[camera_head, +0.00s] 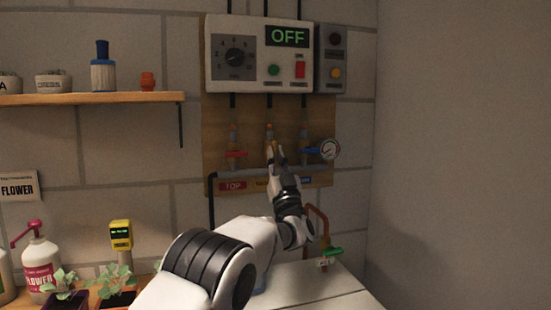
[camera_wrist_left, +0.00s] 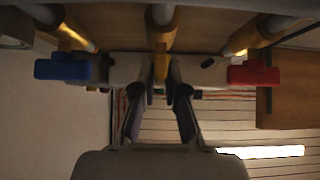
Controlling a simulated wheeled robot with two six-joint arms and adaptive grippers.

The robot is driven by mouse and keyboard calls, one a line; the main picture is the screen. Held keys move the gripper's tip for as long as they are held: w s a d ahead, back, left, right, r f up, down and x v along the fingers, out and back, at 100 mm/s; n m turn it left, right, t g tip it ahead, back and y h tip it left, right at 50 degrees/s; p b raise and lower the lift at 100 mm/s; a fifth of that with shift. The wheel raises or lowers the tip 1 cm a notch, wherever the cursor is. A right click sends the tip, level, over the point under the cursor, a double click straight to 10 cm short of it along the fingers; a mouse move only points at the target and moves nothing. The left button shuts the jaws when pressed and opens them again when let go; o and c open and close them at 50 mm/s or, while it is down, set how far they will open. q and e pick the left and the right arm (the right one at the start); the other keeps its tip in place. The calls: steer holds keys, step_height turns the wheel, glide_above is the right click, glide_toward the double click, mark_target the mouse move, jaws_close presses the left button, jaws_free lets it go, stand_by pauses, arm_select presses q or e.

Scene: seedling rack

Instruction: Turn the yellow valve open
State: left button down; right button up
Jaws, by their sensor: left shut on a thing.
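The yellow valve (camera_head: 269,146) is the middle one of three on the wooden board, mostly hidden behind my left gripper in the head view. In the left wrist view its yellow handle (camera_wrist_left: 161,66) sits between the fingertips of my left gripper (camera_wrist_left: 161,86). My left gripper (camera_head: 277,155) is shut on this handle. In the wrist view the handle points toward the camera; how far it is turned I cannot tell. My right gripper is not in view.
A control box (camera_head: 258,54) above reads OFF. A green-handled tap (camera_head: 331,252) stands lower right. Potted seedlings (camera_head: 115,283) stand lower left.

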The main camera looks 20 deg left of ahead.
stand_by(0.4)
arm_select(q)
steer(key=c, duration=1.2)
jaws_free()
steer(key=shift+f, duration=0.1)
steer(key=v, duration=1.2)
steer(key=shift+w, duration=0.1)
